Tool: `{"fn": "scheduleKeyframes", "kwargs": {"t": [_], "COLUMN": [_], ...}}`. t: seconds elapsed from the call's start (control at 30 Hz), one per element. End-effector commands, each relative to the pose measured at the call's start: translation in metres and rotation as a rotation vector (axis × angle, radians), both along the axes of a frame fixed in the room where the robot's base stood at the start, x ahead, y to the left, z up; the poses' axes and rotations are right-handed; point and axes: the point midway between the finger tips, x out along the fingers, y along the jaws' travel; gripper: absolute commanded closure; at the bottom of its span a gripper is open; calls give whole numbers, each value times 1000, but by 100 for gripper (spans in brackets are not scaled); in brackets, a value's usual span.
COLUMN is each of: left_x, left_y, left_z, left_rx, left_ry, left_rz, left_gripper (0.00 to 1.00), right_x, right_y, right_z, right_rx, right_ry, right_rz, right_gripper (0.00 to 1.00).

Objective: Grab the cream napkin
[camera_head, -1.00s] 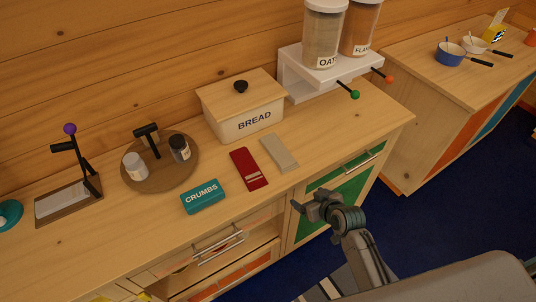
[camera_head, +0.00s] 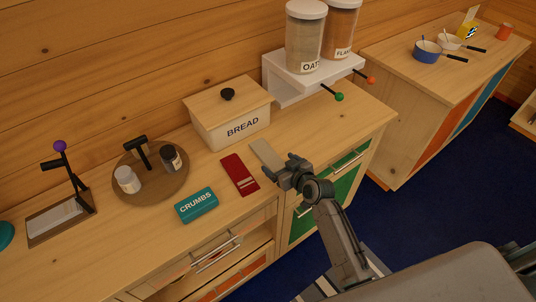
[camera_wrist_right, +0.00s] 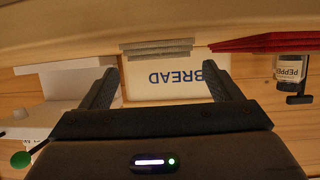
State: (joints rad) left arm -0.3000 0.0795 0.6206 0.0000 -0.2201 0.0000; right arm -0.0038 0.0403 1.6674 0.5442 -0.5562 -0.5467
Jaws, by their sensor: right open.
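The cream napkin (camera_head: 262,152) is a folded strip lying flat on the wooden counter, right of the red napkin (camera_head: 240,174) and in front of the bread box (camera_head: 233,133). My right gripper (camera_head: 281,171) is open and empty at the napkin's near end, covering part of it in the head view. In the right wrist view, which is upside down, the cream napkin (camera_wrist_right: 157,48) shows edge-on beyond and between the two open fingertips (camera_wrist_right: 160,75), apart from both. My left gripper is not in view.
A teal CRUMBS box (camera_head: 197,205) lies left of the red napkin. A round board (camera_head: 150,190) holds two shakers. A white shelf (camera_head: 300,78) with green- and orange-knobbed levers bears jars. Drawer handles (camera_head: 216,254) line the counter front.

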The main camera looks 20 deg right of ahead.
Motion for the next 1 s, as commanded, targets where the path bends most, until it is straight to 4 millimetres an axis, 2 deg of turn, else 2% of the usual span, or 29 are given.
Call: {"fn": "scheduleKeyframes", "kwargs": {"t": [0.17, 0.37, 0.5, 0.83, 0.87, 1.0], "left_x": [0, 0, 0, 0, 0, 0], "left_y": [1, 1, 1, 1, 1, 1], "left_z": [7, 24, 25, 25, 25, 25], "left_rx": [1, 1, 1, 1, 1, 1], "left_ry": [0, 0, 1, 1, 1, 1], "left_rz": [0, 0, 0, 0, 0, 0], "left_gripper": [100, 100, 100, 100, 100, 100], "right_x": [10, 34, 46, 51, 51, 51], "right_y": [3, 12, 15, 16, 16, 16], "right_z": [-1, -4, -13, -17, -17, -17], "right_rx": [1, 1, 1, -1, -1, 0], "right_ry": [1, 1, 1, 1, 1, 1], "right_rz": [1, -1, 0, 0, 0, 0], "right_gripper": [15, 15, 15, 15, 19, 47]}}
